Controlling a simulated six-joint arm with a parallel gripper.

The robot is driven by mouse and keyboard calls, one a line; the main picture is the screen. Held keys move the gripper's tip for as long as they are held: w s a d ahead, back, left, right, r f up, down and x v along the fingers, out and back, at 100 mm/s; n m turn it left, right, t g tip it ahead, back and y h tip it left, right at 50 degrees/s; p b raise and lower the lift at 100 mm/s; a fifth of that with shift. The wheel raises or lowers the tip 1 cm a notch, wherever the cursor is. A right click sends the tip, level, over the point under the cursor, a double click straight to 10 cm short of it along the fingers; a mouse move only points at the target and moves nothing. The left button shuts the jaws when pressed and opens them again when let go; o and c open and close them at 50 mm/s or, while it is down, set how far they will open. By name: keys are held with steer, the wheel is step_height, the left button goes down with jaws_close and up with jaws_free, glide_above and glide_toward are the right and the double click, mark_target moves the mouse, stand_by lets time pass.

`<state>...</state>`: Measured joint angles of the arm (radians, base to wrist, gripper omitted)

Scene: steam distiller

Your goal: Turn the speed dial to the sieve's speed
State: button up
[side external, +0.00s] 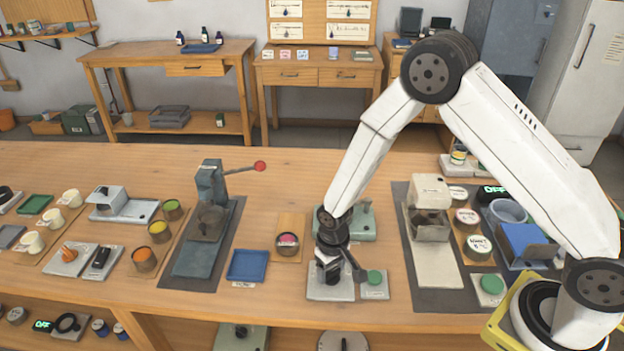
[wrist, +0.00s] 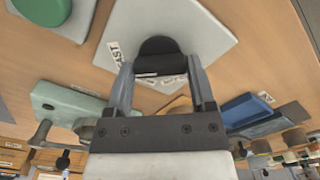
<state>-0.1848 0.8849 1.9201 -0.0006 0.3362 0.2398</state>
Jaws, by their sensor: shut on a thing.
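The speed dial is a black knob (wrist: 158,52) on a light grey plate (wrist: 212,32) with small printed labels, one reading FAST. In the wrist view my gripper (wrist: 161,72) has its two fingers on either side of the knob, shut on it. In the side external view my gripper (side external: 331,272) points down over the same plate (side external: 318,294), near the bench's front edge. The knob is mostly hidden there by the gripper, and its pointer setting cannot be read. I cannot tell which machine is the sieve.
A green button (side external: 374,277) on a small plate sits just right of the dial. A pale green machine (side external: 361,222) stands behind. A blue tray (side external: 248,265) and a small pot (side external: 287,244) lie left. Bare bench shows between the dial plate and the tray.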

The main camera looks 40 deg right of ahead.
mark_target(331, 271)
steer(key=n, duration=1)
stand_by(0.3)
steer(key=shift+n, duration=0.3)
steer(key=o, duration=1.2)
steer(key=shift+r, duration=0.2)
steer(key=shift+r, duration=3.75)
